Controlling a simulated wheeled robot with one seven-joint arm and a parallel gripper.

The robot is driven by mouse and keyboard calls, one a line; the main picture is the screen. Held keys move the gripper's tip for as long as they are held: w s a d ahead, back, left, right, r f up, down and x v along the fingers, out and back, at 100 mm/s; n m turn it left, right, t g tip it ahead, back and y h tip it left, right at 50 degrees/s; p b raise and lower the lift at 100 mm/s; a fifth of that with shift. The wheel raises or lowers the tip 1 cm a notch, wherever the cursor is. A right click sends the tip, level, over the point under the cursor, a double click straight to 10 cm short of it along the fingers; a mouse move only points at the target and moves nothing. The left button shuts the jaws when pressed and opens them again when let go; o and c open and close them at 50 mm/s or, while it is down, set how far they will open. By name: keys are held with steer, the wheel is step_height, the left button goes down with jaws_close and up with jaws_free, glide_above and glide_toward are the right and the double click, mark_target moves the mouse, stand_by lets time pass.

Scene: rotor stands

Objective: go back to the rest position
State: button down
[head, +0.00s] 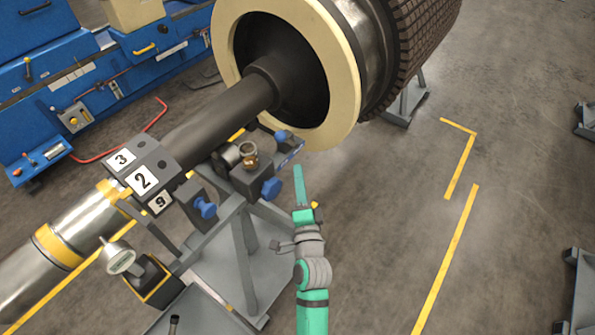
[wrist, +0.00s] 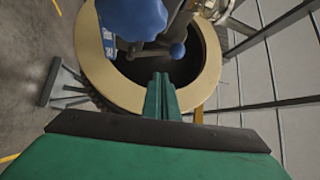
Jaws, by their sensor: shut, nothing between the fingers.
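My gripper (head: 299,180) is green and points up in the head view, in front of the rotor's cream ring and just right of the stand's blue knobs. In the wrist view my gripper (wrist: 162,80) has its two fingers together with nothing between them. The fingertips overlap the dark opening inside the cream ring (wrist: 105,72) in that picture. I cannot tell how far apart they are in depth.
Blue knobs (head: 271,188) stick out close to my gripper's left.

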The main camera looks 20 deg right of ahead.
steer(key=shift+w, duration=0.1)
stand_by(0.3)
steer(key=s+a+f+n+g, duration=0.1)
steer(key=s+a+f+n, duration=0.3)
steer(key=s+f, duration=0.3)
steer(key=s+a+n+g+y, duration=0.1)
steer(key=s+a+n, duration=0.3)
steer(key=s, duration=0.5)
steer(key=s+a+n+g+y, duration=0.1)
steer(key=s+a+n, duration=0.3)
steer(key=s, duration=0.6)
steer(key=s+a+f+n+g+y, duration=0.1)
steer(key=s+a+n, duration=0.3)
steer(key=s, duration=0.5)
steer(key=n, duration=0.2)
steer(key=shift+s+n+y, duration=0.25)
steer(key=shift+n+y, duration=0.05)
steer(key=shift+y, duration=0.1)
